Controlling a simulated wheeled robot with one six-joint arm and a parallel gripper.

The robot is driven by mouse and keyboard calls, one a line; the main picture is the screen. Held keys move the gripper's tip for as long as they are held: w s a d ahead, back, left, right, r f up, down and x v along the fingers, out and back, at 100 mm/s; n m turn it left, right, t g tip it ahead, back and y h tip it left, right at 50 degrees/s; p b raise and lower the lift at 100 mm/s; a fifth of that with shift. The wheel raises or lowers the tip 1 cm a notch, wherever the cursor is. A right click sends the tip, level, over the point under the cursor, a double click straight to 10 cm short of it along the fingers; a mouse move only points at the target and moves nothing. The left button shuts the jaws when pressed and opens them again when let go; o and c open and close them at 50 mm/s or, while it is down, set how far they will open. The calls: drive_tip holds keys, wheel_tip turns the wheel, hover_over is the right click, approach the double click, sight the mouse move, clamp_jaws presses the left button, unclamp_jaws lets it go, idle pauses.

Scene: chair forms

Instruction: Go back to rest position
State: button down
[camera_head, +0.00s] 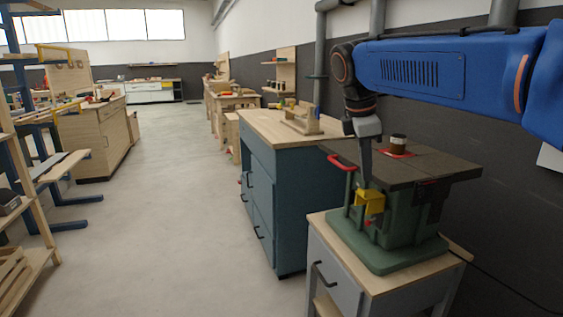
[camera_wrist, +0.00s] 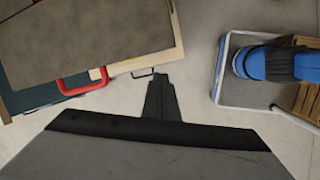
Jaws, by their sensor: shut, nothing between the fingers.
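My gripper (camera_head: 366,176) hangs down from the blue arm, which reaches in from the right in the head view. The grey gripper is shut and empty. In the head view it overlaps the left part of the green machine (camera_head: 405,228) with its dark flat table (camera_head: 440,171). In the wrist view, my gripper (camera_wrist: 161,82) shows dark against the pale floor, apart from the machine's table (camera_wrist: 85,40) and its red handle (camera_wrist: 84,84). I see no contact with anything.
The machine stands on a grey cabinet (camera_head: 335,272) with a wooden top. A round jar (camera_head: 398,144) is on the machine's table. A blue-green workbench (camera_head: 262,190) is behind it. Shelving (camera_head: 22,215) stands at the far left. The floor aisle (camera_head: 170,200) is clear.

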drive_tip(key=s+d+f+m+t+y, duration=0.1)
drive_tip(key=s+d+f+m, duration=0.2)
drive_tip(key=s+f+m, duration=0.5)
drive_tip(key=s+d+f+m+t+y, duration=0.1)
drive_tip(key=s+d+f+m+t, duration=0.1)
drive_tip(key=s+f+m, duration=0.7)
drive_tip(key=s+d+f, duration=0.1)
drive_tip(key=s+f, duration=0.5)
drive_tip(key=s, duration=0.2)
drive_tip(key=shift+s+d+y, duration=0.15)
drive_tip(key=shift+d+y, duration=0.15)
drive_tip(key=shift+d, duration=0.05)
idle(1.5)
